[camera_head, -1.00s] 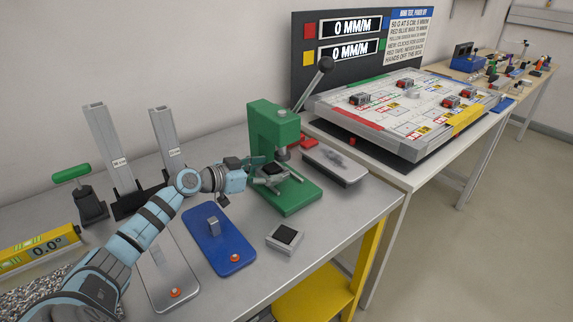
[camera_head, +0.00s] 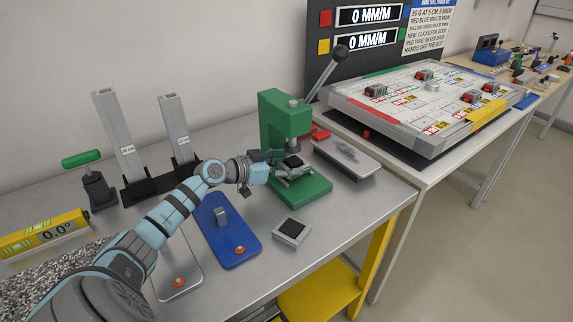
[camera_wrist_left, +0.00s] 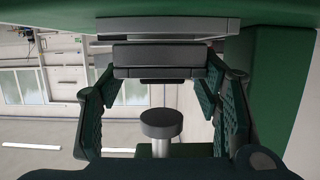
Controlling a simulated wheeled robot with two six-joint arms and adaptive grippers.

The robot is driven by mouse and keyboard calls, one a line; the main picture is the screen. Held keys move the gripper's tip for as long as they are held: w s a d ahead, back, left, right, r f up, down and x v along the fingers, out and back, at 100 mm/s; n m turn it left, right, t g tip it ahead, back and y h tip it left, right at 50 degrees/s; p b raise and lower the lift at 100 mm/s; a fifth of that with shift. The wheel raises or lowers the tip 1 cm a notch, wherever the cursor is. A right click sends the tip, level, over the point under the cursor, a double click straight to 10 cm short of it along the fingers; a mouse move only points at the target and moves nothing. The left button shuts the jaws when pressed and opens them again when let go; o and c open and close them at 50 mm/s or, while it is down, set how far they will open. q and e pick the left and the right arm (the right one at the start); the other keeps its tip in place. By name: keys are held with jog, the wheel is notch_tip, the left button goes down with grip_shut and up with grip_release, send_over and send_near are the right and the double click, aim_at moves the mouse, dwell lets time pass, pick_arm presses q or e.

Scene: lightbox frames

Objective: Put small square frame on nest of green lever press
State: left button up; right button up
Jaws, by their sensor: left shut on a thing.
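The green lever press (camera_head: 287,112) stands on the table with its dark lever raised. My left gripper (camera_head: 282,168) reaches into the press from the left and is shut on a small dark-topped square frame (camera_head: 294,161). The frame is under the ram, above the green base. In the left wrist view, the frame (camera_wrist_left: 157,55) sits between the fingertips of my left gripper (camera_wrist_left: 160,75), close to a light grey nest plate (camera_wrist_left: 168,25). I cannot tell whether frame and nest touch. The round ram (camera_wrist_left: 161,123) faces the frame. My right gripper is not in view.
Another square frame (camera_head: 291,231) lies on the table in front of the press. A blue plate with a post (camera_head: 228,240) lies to its left. A grey tray (camera_head: 346,157) and a red object (camera_head: 319,132) stand right of the press.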

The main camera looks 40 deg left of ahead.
pick_arm(q)
jog(key=shift+f+b, duration=0.3)
jog(key=shift+b, duration=0.05)
jog(key=o, duration=1.4)
jog(key=shift+s, duration=0.1)
jog(key=shift+r, duration=0.1)
